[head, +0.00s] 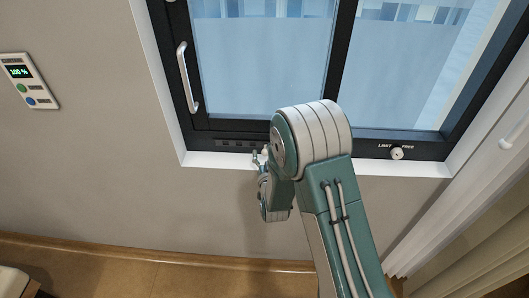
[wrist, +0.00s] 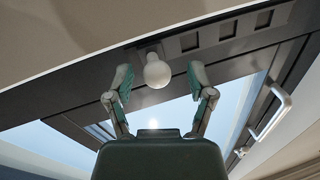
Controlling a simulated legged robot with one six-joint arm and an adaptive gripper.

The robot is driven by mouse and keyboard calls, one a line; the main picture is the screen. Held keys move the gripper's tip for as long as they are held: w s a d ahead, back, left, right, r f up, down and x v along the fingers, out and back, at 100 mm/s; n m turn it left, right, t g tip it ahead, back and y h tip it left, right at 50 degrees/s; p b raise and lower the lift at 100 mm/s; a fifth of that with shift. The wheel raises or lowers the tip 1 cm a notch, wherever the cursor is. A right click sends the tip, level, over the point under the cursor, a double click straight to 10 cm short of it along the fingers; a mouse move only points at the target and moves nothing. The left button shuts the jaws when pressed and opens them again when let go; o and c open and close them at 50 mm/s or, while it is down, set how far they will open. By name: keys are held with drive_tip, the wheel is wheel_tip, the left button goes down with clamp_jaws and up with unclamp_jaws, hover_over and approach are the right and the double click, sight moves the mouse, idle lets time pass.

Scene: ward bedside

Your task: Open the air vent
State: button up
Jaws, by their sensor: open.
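The air vent is a row of small dark slots (head: 235,143) in the lower rail of the window frame; they also show in the wrist view (wrist: 228,29). Whether the slots are covered cannot be told. A round white knob (wrist: 157,70) sits on the same rail beside the slots. My gripper (wrist: 159,76) is open, with one finger on each side of the knob and visible gaps to it. In the head view my gripper (head: 264,160) is at the sill, right of the slots, partly hidden by my arm.
A white window handle (head: 188,78) stands on the left of the sash. A wall panel (head: 29,81) is at far left. A pale curtain (head: 450,205) hangs at right. The wall below is clear.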

drive_tip(key=shift+w, duration=0.65)
drive_tip(key=shift+d, duration=0.1)
drive_tip(key=shift+c, duration=0.3)
clamp_jaws()
drive_tip(key=shift+s+d, duration=0.1)
drive_tip(key=shift+d, duration=1.15)
drive_tip(key=shift+o, duration=0.3)
unclamp_jaws()
drive_tip(key=shift+d, duration=0.15)
